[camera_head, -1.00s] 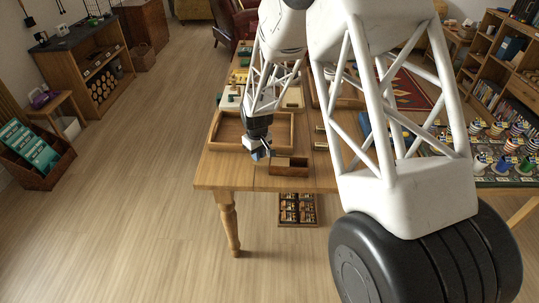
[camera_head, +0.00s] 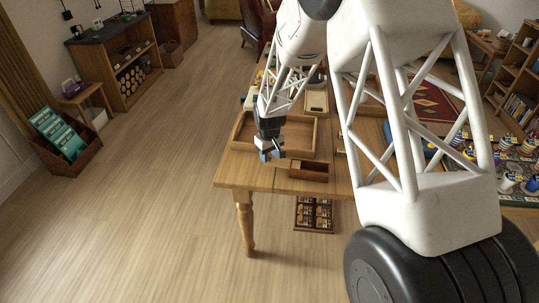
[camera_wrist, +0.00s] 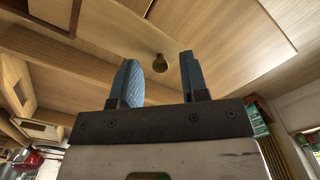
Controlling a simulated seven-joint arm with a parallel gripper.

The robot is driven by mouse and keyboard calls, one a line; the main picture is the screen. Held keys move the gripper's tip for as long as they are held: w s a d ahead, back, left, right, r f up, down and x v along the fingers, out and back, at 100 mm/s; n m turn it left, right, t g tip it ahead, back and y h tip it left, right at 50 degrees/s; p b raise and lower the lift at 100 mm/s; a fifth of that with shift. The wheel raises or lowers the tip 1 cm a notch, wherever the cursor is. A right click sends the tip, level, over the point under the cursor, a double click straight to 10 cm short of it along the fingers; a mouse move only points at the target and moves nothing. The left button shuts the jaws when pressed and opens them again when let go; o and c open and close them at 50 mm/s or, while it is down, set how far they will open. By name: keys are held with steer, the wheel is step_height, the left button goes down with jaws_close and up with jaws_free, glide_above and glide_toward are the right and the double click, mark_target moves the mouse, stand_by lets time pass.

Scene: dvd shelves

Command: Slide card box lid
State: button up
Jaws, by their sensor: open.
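A small brown wooden box (camera_head: 308,171), apparently the card box, sits near the front edge of the wooden table in the head view. Its top looks dark and recessed; I cannot tell how its lid lies. My gripper (camera_head: 272,154) points down just left of the box, apart from it. In the wrist view, my gripper (camera_wrist: 160,80) shows two blue-padded fingers spread apart with nothing held between them. A dark round knob-like thing (camera_wrist: 160,62) shows beyond the fingers on a wooden surface; I cannot tell what it belongs to.
A shallow wooden tray (camera_head: 240,147) lies right behind my gripper on the table (camera_head: 235,179). A dark tray of small items (camera_head: 314,215) shows below the table's front edge. Colourful spools (camera_head: 510,160) stand at the right.

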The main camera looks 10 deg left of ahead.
steer(key=shift+r, duration=0.2)
steer(key=shift+r, duration=3.7)
steer(key=s+d+r+m+t, duration=0.1)
steer(key=s+d+r+m, duration=0.3)
steer(key=s+d+r, duration=1.5)
steer(key=s+d+r+m, duration=0.1)
steer(key=s+d, duration=0.2)
steer(key=s, duration=0.5)
steer(key=s+d+r+m+t, duration=0.1)
steer(key=s+d+r+m, duration=0.1)
steer(key=s, duration=0.5)
steer(key=s+d+r+m, duration=0.1)
steer(key=s+d, duration=0.4)
steer(key=s, duration=0.3)
steer(key=shift+s+r+m+t, duration=0.3)
steer(key=shift+s+r, duration=0.05)
steer(key=shift+r, duration=0.05)
